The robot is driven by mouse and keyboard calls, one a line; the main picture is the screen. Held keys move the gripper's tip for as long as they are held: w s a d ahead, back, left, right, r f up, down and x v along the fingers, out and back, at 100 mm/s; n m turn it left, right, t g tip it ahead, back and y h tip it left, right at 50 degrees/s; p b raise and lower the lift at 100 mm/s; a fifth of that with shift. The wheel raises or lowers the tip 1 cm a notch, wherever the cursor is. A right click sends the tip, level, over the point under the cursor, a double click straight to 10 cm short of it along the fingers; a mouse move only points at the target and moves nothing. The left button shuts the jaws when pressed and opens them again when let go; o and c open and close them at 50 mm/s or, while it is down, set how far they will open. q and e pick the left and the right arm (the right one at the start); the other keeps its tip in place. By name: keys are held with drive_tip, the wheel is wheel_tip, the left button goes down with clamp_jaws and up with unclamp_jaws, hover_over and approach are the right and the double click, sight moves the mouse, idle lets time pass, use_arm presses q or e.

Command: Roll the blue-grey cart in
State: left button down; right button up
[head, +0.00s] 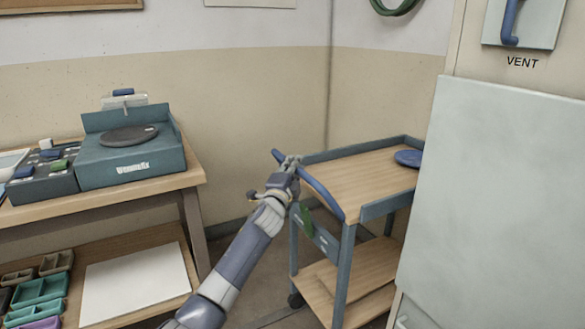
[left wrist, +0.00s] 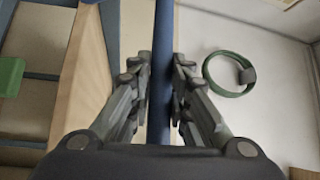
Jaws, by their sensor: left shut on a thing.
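The blue-grey cart (head: 348,232) stands in the corner at the centre right of the head view, with wooden shelves and a blue push handle (head: 319,190) at its near left end. My left gripper (head: 285,163) is at the handle. In the left wrist view the handle bar (left wrist: 162,60) runs between the two fingers (left wrist: 158,88), and they are shut on it. A blue round disc (head: 409,158) lies on the cart's top shelf. A green tag (head: 306,222) hangs near the handle. My right gripper is not in view.
A pale panel (head: 490,190) hides the cart's right side, below a unit marked VENT. A wooden bench (head: 165,186) with a teal wheel machine (head: 130,158) stands at the left. Floor shows between bench and cart. A green coil (left wrist: 230,75) hangs on the wall.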

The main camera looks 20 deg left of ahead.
use_arm(q)
drive_tip(key=shift+d+r, duration=0.1)
drive_tip(key=shift+r, duration=0.05)
drive_tip(key=c, duration=1.5)
unclamp_jaws()
drive_tip(key=shift+w, duration=0.1)
drive_tip(key=shift+c, duration=0.2)
drive_tip(key=shift+o, duration=0.3)
drive_tip(key=shift+w+d, duration=0.15)
drive_tip(key=shift+s+f, duration=0.3)
drive_tip(key=shift+s, duration=0.4)
drive_tip(key=s+f, duration=0.1)
drive_tip(key=s, duration=0.9)
drive_tip(key=shift+s+d+f, duration=0.15)
drive_tip(key=shift+s+d, duration=0.15)
drive_tip(key=shift+d, duration=0.15)
